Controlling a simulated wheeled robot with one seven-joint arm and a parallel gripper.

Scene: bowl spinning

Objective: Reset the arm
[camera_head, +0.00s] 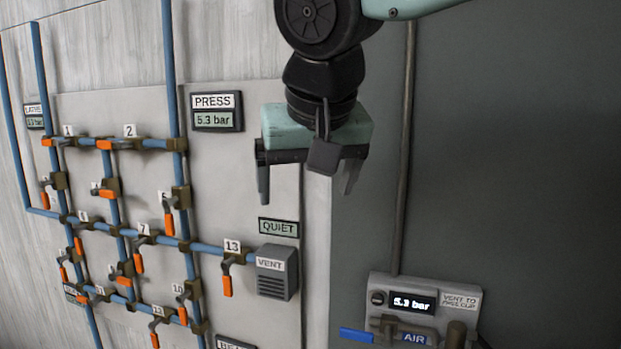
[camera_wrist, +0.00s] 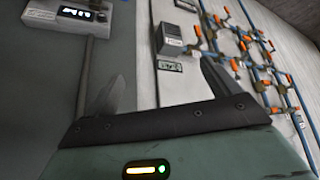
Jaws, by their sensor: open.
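My gripper (camera_head: 307,185) hangs from the arm in the upper middle of the head view, in front of the wall panel. Its two dark fingers point down and stand wide apart, with nothing between them. In the wrist view my gripper (camera_wrist: 160,90) also shows spread, empty fingers. The green palm carries a lit yellow and green indicator. The gripper touches nothing that I can see.
A panel of blue pipes with orange-handled valves (camera_head: 168,224) fills the left. A grey VENT box (camera_head: 277,272) sits below my gripper. A PRESS display (camera_head: 217,111) reads 5.3 bar. An AIR unit (camera_head: 410,308) with a blue handle (camera_head: 356,335) is at lower right.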

